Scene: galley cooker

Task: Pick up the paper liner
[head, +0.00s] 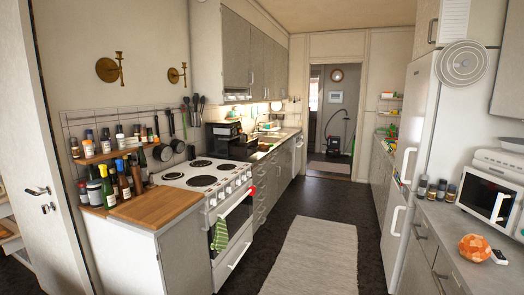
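I cannot make out a paper liner anywhere in the head view. Neither of my grippers shows in this view. The white cooker (232,232) stands left of the aisle with dark round hotplates (203,181) on top, and I see no pan or liner on them. A green striped towel (220,234) hangs from its front rail, and a small red item (251,190) is at the rail's far end. The oven door looks shut.
A wooden worktop (157,207) with several bottles adjoins the cooker. A pale runner (313,258) lies in the clear aisle. The right counter (452,225) holds a white microwave (487,194), an orange ball-like item (474,247) and several jars. A white fridge (423,130) stands beyond.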

